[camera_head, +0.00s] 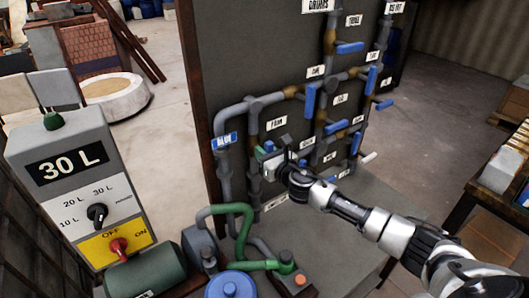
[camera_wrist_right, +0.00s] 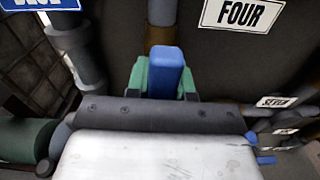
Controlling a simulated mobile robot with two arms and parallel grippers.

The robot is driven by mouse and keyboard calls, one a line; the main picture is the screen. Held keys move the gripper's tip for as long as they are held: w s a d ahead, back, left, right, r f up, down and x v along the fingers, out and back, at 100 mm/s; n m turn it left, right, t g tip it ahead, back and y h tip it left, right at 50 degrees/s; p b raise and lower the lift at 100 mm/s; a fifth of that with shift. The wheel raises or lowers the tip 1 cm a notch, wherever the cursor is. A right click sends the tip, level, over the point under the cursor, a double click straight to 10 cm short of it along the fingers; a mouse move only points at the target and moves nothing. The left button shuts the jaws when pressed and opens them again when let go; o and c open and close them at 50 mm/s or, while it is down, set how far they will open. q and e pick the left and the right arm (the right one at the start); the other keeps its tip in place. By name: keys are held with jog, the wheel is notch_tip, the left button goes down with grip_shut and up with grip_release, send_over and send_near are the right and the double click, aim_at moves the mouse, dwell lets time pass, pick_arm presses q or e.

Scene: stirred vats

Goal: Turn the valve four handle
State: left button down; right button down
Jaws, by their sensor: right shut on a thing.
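My right gripper (camera_head: 262,153) reaches in from the right to the pipes on the dark panel (camera_head: 225,60). In the right wrist view, its green fingers (camera_wrist_right: 166,80) are shut on the blue valve four handle (camera_wrist_right: 166,62). The handle's end stands up between the fingers, in front of a vertical pipe. A white sign reading FOUR (camera_wrist_right: 238,13) is just right of it. In the head view the gripper hides most of this handle, so its angle there cannot be told. My left gripper is not in view.
Several other blue handles, such as one beside my gripper's upper right (camera_head: 310,100), sit on nearby pipes (camera_head: 252,130). A grey control box (camera_head: 70,170) showing 30 L stands at left. A green hose (camera_head: 245,225) lies below. Open floor (camera_head: 430,120) is at right.

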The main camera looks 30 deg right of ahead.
jog(key=m, duration=0.4)
jog(key=shift+d+m, duration=0.1)
jog(key=shift+m, duration=0.2)
jog(key=m, duration=0.9)
jog(key=shift+d, duration=0.1)
jog(key=shift+f+m, duration=0.15)
jog(key=shift+m, duration=1.75)
jog(key=c, duration=1)
grip_release()
jog(key=shift+f, duration=0.1)
jog(key=shift+s+d+b, duration=0.25)
jog(key=shift+s+b, duration=0.25)
jog(key=shift+s, duration=1.25)
jog(key=shift+s+d+b, duration=0.3)
jog(key=shift+s+b, duration=0.15)
jog(key=shift+s, duration=1.35)
jog(key=shift+s+d+b, duration=0.25)
jog(key=shift+s+b, duration=0.25)
jog(key=shift+s, duration=1.25)
